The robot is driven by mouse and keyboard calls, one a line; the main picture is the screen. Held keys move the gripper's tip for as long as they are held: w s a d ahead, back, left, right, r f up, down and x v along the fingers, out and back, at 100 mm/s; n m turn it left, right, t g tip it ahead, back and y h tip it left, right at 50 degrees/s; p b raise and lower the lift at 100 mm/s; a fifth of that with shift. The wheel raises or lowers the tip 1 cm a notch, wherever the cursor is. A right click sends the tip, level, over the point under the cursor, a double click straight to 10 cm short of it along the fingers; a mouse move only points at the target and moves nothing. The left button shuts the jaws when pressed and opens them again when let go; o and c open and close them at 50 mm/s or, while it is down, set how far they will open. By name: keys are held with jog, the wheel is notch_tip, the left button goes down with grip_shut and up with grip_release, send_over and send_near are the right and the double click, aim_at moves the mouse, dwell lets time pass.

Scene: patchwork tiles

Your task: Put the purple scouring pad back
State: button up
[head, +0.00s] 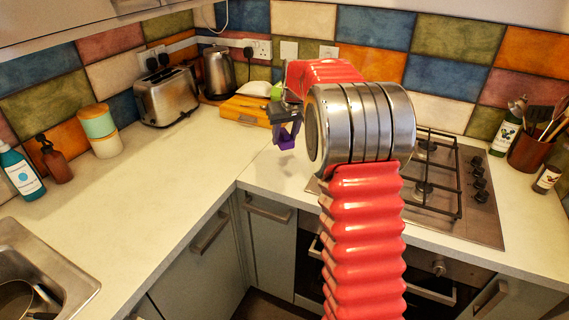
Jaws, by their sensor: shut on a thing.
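The purple scouring pad (286,142) is a small purple block under the tips of my gripper (287,131). My gripper points down and is shut on the pad, above the counter near the inner corner. The pad looks clear of the worktop, but its exact height is hard to tell from this view. My arm hides part of the counter and hob behind it.
A wooden board (246,112) lies behind my gripper, with a kettle (219,72) and toaster (168,95) to its left. The hob (473,205) is right of my arm. A sink (45,262) is at lower left. The left counter (150,195) is largely clear.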

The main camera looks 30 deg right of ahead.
aim_at(288, 144)
notch_tip(288, 144, down, 5)
jog(key=shift+f, duration=0.15)
jog(key=shift+f, duration=1.85)
jog(key=shift+f, duration=0.1)
jog(key=o, duration=0.9)
jog(key=v, duration=1.2)
jog(key=shift+w, duration=0.1)
